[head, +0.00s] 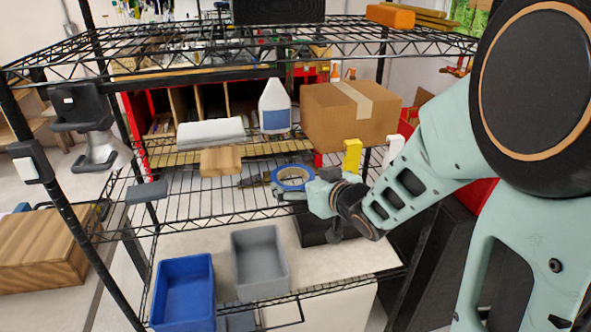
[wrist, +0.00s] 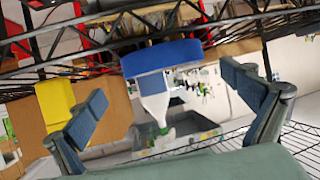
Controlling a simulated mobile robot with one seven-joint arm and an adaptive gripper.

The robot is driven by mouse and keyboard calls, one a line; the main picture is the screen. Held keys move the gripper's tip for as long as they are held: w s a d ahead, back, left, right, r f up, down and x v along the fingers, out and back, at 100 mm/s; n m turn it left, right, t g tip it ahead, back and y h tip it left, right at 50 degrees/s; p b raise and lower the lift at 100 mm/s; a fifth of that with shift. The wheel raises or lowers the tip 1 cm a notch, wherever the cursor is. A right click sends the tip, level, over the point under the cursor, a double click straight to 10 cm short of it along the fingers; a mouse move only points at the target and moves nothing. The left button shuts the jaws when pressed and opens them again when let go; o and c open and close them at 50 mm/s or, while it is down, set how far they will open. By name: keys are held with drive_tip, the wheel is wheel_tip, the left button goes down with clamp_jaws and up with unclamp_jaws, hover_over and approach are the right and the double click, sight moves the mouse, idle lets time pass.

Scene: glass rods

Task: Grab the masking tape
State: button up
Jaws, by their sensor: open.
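The masking tape (head: 280,179) is a blue roll on the wire shelf in the head view. In the wrist view the blue tape (wrist: 160,57) shows edge-on, ahead of the jaws. My gripper (head: 305,193) is beside the tape, on its right side in the head view. In the wrist view my gripper (wrist: 165,98) is open, with one finger on each side and nothing held between them. The tape lies in line with the gap, beyond the fingertips. I cannot tell whether any finger touches it.
A cardboard box (head: 345,116), yellow object (head: 352,157), white bottle (head: 275,106) and wooden block (head: 221,161) stand around the tape. A blue bin (head: 184,292) and grey bin (head: 259,262) sit below. The wire shelf left of the tape has free room.

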sight(287, 174)
drive_tip(key=shift+a+p+x, duration=0.2)
drive_tip(key=shift+p+x, duration=0.2)
drive_tip(key=shift+x, duration=2.1)
drive_tip(key=shift+s, duration=0.1)
drive_tip(key=c, duration=1.3)
